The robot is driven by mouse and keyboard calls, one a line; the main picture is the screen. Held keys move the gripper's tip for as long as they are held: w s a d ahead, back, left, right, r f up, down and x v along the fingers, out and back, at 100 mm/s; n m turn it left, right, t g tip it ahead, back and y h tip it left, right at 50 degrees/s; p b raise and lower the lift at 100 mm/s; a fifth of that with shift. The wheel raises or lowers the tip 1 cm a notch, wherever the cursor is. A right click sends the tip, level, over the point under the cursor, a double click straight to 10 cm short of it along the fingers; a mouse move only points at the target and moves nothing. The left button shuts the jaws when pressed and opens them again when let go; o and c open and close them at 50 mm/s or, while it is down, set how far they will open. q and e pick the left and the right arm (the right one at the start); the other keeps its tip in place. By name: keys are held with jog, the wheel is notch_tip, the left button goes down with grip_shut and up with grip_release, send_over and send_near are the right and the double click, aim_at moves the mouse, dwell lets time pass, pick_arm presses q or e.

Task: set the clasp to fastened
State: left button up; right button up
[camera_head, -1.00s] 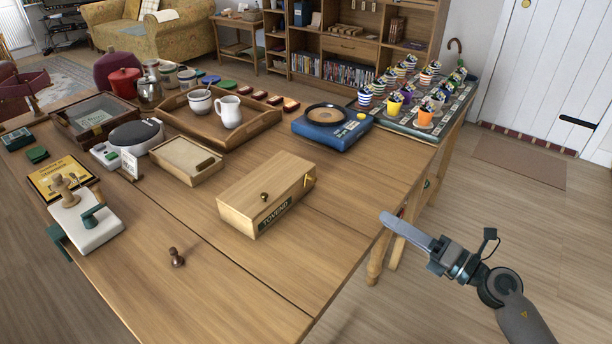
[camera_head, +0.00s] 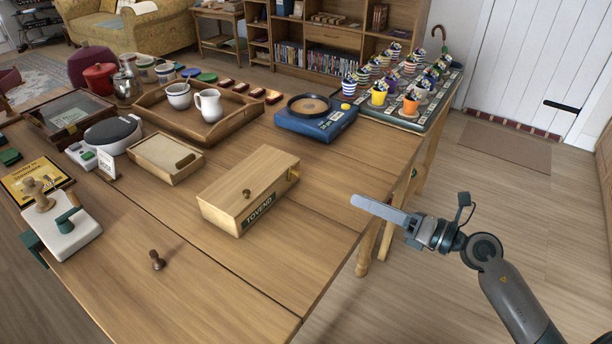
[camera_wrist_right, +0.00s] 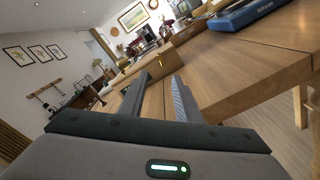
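The clasp also shows as a small yellow piece in the right wrist view (camera_wrist_right: 159,60), ahead of the fingers. It is too small to tell whether it is fastened. My left gripper is out of view.
A blue scale-like device (camera_head: 316,122) with a round pan stands behind the box. An open wooden tray (camera_head: 166,158) is to the left, and a small dark peg (camera_head: 157,260) lies in front. Tabletop around the box is clear.

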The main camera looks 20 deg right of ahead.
jog(key=p, duration=0.1)
send_near(300, 174)
jog(key=x, duration=0.6)
jog(key=shift+w+a+p, duration=0.25)
jog(key=shift+w+p, duration=0.05)
jog(key=shift+p, duration=0.05)
jog(key=shift+w+a, duration=0.25)
jog(key=shift+w, duration=0.05)
jog(key=shift+w+a, duration=0.2)
jog(key=shift+w, duration=0.05)
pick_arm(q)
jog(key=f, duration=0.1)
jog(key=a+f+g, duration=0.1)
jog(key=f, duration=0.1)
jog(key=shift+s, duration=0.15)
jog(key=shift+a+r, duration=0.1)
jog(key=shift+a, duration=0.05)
pick_arm(e)
grip_shut()
